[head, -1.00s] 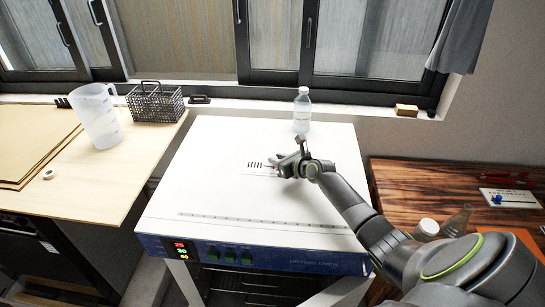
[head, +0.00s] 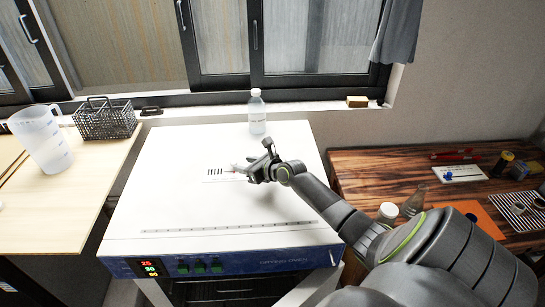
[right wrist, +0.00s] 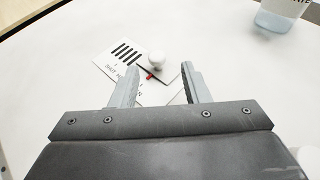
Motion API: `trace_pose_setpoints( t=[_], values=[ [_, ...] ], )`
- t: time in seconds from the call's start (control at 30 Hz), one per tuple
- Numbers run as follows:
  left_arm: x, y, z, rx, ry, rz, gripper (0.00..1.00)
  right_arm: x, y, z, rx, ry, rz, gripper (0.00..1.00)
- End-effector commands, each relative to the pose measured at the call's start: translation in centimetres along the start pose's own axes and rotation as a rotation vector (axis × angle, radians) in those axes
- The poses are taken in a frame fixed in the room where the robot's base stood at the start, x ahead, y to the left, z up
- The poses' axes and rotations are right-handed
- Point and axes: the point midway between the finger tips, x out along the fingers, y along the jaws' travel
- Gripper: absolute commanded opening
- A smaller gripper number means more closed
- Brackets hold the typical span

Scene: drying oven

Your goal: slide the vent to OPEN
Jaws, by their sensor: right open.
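The vent (head: 216,171) is a small pale plate with dark slots on the white top of the drying oven (head: 160,205). In the right wrist view the vent plate (right wrist: 112,62) shows black slots, small lettering that seems to begin with SHUT, and a round white knob (right wrist: 156,60) with a red mark beside it. My right gripper (head: 240,169) is low over the vent. Its jaws (right wrist: 158,78) are open, with the knob between and slightly beyond the fingertips in the picture; I cannot tell contact. My left gripper is not in view.
A clear bottle (head: 257,113) stands at the oven's back edge. A wire basket (head: 104,122) and a plastic jug (head: 42,140) stand on the left table. The wooden table (head: 375,175) on the right holds bottles and small items. The oven top around the vent is mostly clear.

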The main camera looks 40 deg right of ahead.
Motion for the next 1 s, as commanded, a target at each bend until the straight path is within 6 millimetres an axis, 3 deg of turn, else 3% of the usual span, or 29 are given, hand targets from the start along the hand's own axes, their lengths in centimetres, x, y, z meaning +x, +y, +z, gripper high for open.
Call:
trace_pose_setpoints(
  t=[0.37,0.6,1.0],
  values=[
    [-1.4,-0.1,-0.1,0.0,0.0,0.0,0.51,-7.7,-0.1,0.0,-0.006,0.004,-0.001,0.42],
    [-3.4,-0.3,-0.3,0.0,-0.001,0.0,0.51,-11.9,-0.1,0.2,0.0,0.005,-0.001,0.42],
    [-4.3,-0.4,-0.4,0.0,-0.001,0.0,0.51,-13.6,-0.1,-0.1,0.0,0.001,-0.001,0.42]
  ],
)
